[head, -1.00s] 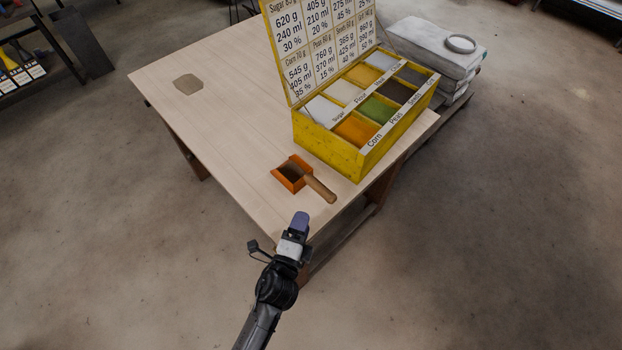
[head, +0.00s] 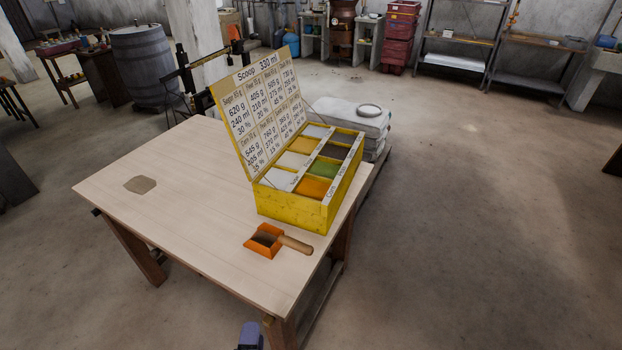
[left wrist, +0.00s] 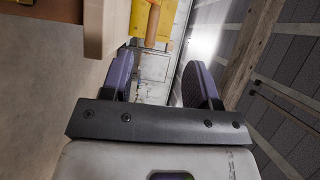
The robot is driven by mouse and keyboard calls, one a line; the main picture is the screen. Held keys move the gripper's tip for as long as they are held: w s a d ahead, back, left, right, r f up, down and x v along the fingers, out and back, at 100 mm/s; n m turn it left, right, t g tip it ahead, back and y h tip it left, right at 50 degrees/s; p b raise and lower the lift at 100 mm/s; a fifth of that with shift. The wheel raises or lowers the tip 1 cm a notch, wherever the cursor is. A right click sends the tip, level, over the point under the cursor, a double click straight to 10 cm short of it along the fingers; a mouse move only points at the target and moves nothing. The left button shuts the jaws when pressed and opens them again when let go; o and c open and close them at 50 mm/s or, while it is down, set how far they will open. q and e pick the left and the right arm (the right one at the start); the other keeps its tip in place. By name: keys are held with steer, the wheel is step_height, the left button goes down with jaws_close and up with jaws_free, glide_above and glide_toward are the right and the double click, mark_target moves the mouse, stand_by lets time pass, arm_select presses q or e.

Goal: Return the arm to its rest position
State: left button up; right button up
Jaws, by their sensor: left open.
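My left gripper (head: 250,336) shows only its tip at the bottom edge of the head view, in front of the table's near corner. In the left wrist view its two purple fingers (left wrist: 160,82) stand apart with nothing between them. An orange scoop (head: 266,240) with a wooden handle (head: 295,244) lies on the table near its front edge, apart from the gripper. The handle also shows at the top of the left wrist view (left wrist: 152,28). My right gripper is in neither view.
The wooden table (head: 190,210) carries an open yellow box (head: 290,211) with several filled compartments and a lettered lid (head: 262,112). A flat brownish patch (head: 140,185) lies at the table's left. White sacks (head: 345,122) are stacked behind the box. Floor at right is clear.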

arm_select(q)
steer(key=s+a+f+n+g+y, duration=0.4)
steer(key=n+g, duration=0.5)
steer(key=n, duration=0.5)
steer(key=s+a+n+g+h+p, duration=0.1)
steer(key=s+a+g+h, duration=0.15)
steer(key=s, duration=0.75)
steer(key=s+a+g+h, duration=0.2)
steer(key=s+g, duration=0.1)
steer(key=s, duration=0.8)
step_height(320, 180, up, 21)
steer(key=p, duration=2.1)
steer(key=shift+w+d, duration=0.2)
steer(key=shift+w, duration=0.15)
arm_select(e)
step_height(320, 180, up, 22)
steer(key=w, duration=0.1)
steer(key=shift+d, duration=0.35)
